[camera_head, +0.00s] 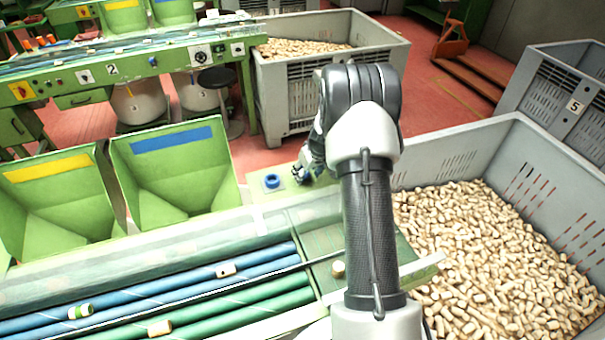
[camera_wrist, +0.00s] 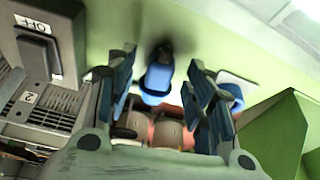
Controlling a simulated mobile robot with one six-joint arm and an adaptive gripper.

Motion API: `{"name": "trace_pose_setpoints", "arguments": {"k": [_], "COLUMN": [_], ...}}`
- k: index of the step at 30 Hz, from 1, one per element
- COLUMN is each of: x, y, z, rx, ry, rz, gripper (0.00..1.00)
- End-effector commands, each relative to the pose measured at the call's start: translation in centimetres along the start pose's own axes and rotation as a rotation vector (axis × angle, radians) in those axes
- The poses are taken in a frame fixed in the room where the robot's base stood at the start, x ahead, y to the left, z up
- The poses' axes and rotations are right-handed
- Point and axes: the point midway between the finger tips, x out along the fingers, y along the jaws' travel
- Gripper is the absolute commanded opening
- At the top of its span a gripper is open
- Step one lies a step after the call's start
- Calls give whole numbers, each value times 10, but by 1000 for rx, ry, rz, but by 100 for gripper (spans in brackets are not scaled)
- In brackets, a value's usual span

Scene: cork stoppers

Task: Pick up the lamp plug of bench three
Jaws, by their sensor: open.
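A blue plug-like piece (camera_wrist: 158,80) with a dark end stands against the green panel (camera_wrist: 130,20) in the wrist view. My gripper (camera_wrist: 160,66) is open, with one blue-padded finger on each side of the piece and visible gaps between. In the head view my gripper (camera_head: 301,174) is low over the green bench end, and the piece is not distinguishable there. A second blue round fitting (camera_head: 271,181) sits on a pale plate left of my gripper; a similar one shows partly behind the right finger in the wrist view (camera_wrist: 232,92). No bench-three number is readable.
A grey switch box (camera_wrist: 35,75) labelled OFF lies left of the fingers. Green hoppers (camera_head: 175,165) stand left of my arm. A large grey crate of corks (camera_head: 465,140) stands right. Blue and green rollers (camera_head: 250,268) run along the bench front. Another bench (camera_head: 120,85) stands behind.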

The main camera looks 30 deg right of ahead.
Motion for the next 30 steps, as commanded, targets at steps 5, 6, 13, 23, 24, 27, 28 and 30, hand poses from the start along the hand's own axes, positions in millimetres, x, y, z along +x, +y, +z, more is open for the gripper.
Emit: {"name": "trace_pose_setpoints", "arguments": {"k": [5,6,13,23,24,27,28,30], "x": [9,8,8,8,8,8,8,8], "y": [0,0,0,0,0,0,0,0], "z": [0,0,0,0,0,0,0,0], "rx": [0,0,0,0,0,0,0,0], "ry": [0,1,1,1,1,0,0,1], "rz": [0,0,0,0,0,0,0,0], "gripper": [48,48,41,19,16,10,8,3]}}
